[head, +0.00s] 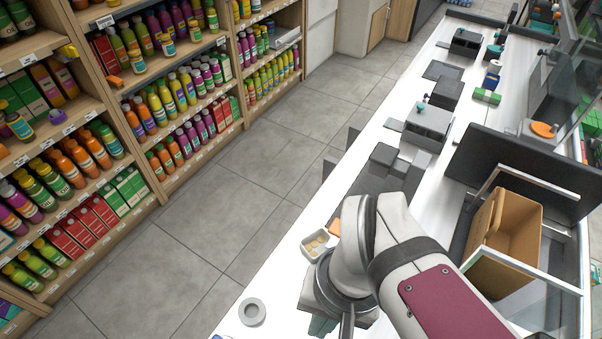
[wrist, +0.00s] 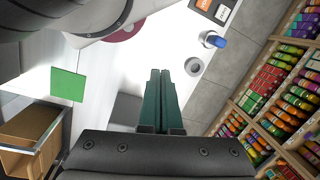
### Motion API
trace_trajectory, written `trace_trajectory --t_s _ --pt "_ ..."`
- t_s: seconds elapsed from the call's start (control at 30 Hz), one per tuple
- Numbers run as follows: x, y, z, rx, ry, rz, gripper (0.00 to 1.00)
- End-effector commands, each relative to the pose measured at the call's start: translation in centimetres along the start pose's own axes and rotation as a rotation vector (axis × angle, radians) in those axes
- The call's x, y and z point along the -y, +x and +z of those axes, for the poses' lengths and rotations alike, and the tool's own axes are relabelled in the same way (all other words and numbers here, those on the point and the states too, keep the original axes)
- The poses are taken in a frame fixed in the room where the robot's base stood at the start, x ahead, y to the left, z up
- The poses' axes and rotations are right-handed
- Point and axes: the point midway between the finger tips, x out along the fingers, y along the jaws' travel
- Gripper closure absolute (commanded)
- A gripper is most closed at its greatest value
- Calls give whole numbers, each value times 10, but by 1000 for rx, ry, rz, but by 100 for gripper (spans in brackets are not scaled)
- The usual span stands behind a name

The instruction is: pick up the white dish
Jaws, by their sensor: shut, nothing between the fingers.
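A small white dish (head: 315,244) with tan contents sits on the white counter near its aisle-side edge, in the head view just left of my arm. I cannot make it out in the wrist view. My gripper (head: 322,326) is mostly hidden under my wrist in the head view; only a bit of its dark green fingers shows. In the wrist view my gripper (wrist: 160,72) has its two fingers together, with nothing between them. It is apart from the dish.
A grey ring-shaped item (head: 252,312) lies near the counter edge; it also shows in the wrist view (wrist: 194,66), near a blue-topped item (wrist: 214,40). A brown open box (head: 507,238) stands right of my arm. Grey devices (head: 427,124) line the counter farther back.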

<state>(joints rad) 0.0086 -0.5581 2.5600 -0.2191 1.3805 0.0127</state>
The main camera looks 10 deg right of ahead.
Motion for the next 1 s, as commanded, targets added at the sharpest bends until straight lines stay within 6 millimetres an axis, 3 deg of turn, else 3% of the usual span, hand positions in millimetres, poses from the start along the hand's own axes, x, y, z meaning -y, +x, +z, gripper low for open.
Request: trace_trajectory --t_s 0.3,0.87,1.0 --pt "0 0 0 0 0 0 100" --pt "0 0 0 0 0 0 1" --pt "0 0 0 0 0 0 0"
